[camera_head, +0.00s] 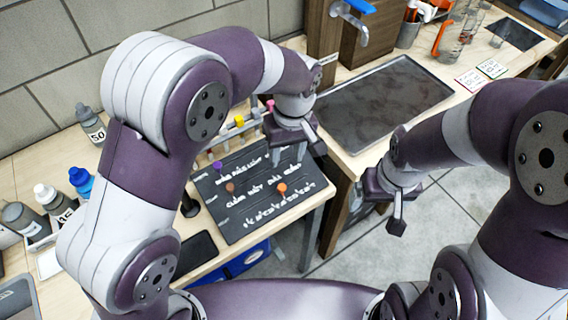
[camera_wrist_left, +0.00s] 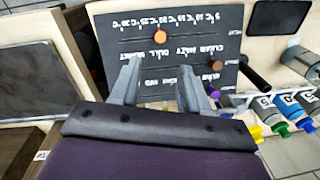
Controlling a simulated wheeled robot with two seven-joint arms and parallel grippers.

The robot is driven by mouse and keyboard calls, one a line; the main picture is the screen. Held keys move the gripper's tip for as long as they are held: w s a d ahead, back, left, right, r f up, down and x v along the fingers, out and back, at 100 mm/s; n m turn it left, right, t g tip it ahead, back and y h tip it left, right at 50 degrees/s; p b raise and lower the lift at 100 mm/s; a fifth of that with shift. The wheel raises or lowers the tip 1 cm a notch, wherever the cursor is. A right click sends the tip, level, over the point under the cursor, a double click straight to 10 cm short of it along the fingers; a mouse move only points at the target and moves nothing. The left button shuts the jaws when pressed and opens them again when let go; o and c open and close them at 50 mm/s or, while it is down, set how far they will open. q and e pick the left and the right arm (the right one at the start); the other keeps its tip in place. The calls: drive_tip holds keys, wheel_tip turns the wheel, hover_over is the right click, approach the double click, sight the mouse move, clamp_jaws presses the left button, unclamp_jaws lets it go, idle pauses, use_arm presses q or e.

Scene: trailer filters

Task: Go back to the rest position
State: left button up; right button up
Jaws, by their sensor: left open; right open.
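My left gripper (camera_head: 296,140) hangs above the far right part of a black board with white lettering (camera_head: 245,215). In the left wrist view its two fingers (camera_wrist_left: 158,75) are spread, with nothing between them, over the board (camera_wrist_left: 185,15). My right gripper (camera_head: 396,215) is off to the right, over the grey floor beyond the table edge. Its fingers are small and partly hidden, and I see nothing held in it.
Orange (camera_head: 282,187), brown (camera_head: 230,187) and purple (camera_head: 217,165) round pieces are on the board. A rack of colored-topped tubes (camera_head: 240,122) stands behind it. Bottles (camera_head: 80,180) line the left. A dark tray (camera_head: 380,100) lies on the right counter.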

use_arm(q)
drive_tip(key=shift+r, duration=0.3)
drive_tip(key=s+a+m+t, duration=0.1)
drive_tip(key=s+a+m, duration=0.1)
drive_tip(key=s+a, duration=0.3)
drive_tip(key=s+a+m+h+p, duration=0.1)
drive_tip(key=s+a, duration=0.4)
drive_tip(key=a, duration=0.8)
drive_tip(key=shift+s+a+m+t, duration=0.25)
drive_tip(key=shift+m+t, duration=0.15)
drive_tip(key=shift+m, duration=0.2)
